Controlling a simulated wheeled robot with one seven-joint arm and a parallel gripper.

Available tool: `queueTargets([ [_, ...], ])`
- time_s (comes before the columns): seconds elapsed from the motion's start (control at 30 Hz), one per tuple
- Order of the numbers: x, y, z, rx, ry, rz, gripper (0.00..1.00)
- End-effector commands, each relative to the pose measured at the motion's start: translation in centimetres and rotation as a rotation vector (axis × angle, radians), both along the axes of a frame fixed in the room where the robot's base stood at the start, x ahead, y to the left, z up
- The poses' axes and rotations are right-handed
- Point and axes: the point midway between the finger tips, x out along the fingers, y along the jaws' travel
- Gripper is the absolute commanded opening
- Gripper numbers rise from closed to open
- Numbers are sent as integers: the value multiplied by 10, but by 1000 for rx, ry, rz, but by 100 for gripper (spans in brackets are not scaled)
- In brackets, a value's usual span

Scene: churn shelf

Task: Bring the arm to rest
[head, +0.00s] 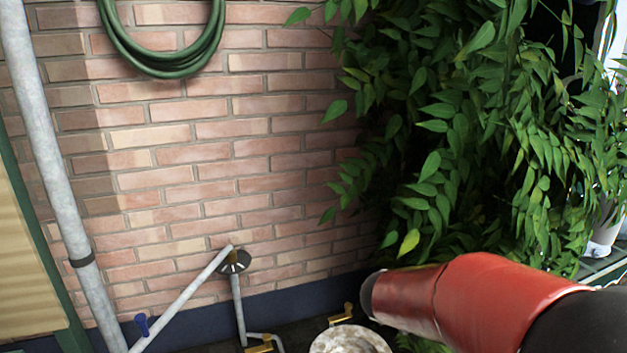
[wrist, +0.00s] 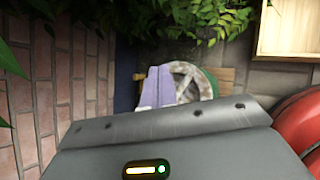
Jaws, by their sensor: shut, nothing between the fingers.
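My gripper (wrist: 159,68) shows in the wrist view, its two pale lavender fingers side by side and touching beyond the grey hand body. It is shut and empty. In the head view my red and black arm reaches in from the lower right, and my gripper is not visible there. The arm's rounded end stands in front of the brick wall (head: 230,165), close below the hanging leaves (head: 440,150). I cannot tell the exact gap.
A grey pipe (head: 60,170) runs down the left, and a green hose (head: 165,68) hangs on the wall. Thin pipework with brass fittings (head: 341,316) and a mottled round top (head: 350,342) are low down. Behind the fingers is a green-rimmed round thing (wrist: 207,84); a wooden box (wrist: 290,30) is upper right.

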Motion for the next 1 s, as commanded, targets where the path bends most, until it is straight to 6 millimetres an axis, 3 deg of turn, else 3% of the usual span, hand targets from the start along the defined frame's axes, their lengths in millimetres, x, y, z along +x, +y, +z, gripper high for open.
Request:
queueTargets([
  [0.03,-22,-10,35,110,-69,-168,0],
  [0.2,-103,-23,89,552,-239,-757,0],
  [0.4,-186,0,120,1050,-310,-1327,0],
  [0.5,-210,16,127,1220,-292,-1508,0],
  [0.7,-230,32,131,1362,-256,-1664,0],
  [1.0,-230,33,131,1365,-254,-1669,0],
])
